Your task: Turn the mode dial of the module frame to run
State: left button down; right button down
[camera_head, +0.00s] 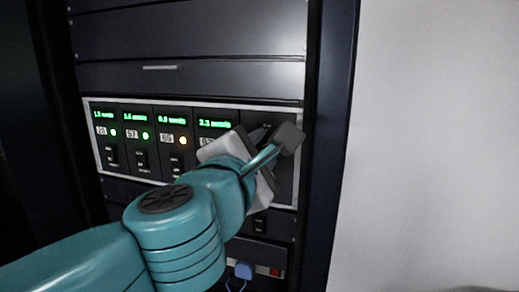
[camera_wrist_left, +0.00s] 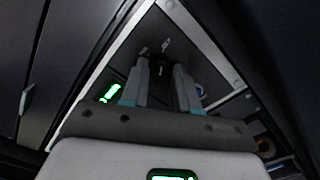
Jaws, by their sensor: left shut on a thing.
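The module frame (camera_head: 190,102) is a pale-rimmed panel in the dark rack, holding several black modules with green readouts. My left gripper (camera_head: 280,136) reaches across its right end, with the wrist tilted. In the left wrist view my gripper's two grey fingers (camera_wrist_left: 159,72) point at the panel and are shut on a small dark knob, the mode dial (camera_wrist_left: 157,66). Most of the dial is hidden between the fingers, and I cannot read its setting. In the head view the gripper and wrist cover the dial's area and part of the fourth module. My right gripper is in neither view.
Dark blank panels (camera_head: 190,45) fill the rack above the frame. A rack post (camera_head: 330,150) stands close to the right of my gripper, with a pale wall (camera_head: 430,140) beyond it. A blue plug with a cable (camera_head: 243,270) and a red switch (camera_head: 275,272) sit below.

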pick_arm(q)
jog(key=n+b, duration=0.1)
jog(key=n, duration=0.5)
jog(key=shift+b, duration=0.35)
jog(key=shift+a+r+n+b, duration=0.15)
jog(key=shift+n+b, duration=0.6)
jog(key=shift+n, duration=2.05)
jog(key=c, duration=1.2)
grip_release()
jog(key=shift+s, duration=0.15)
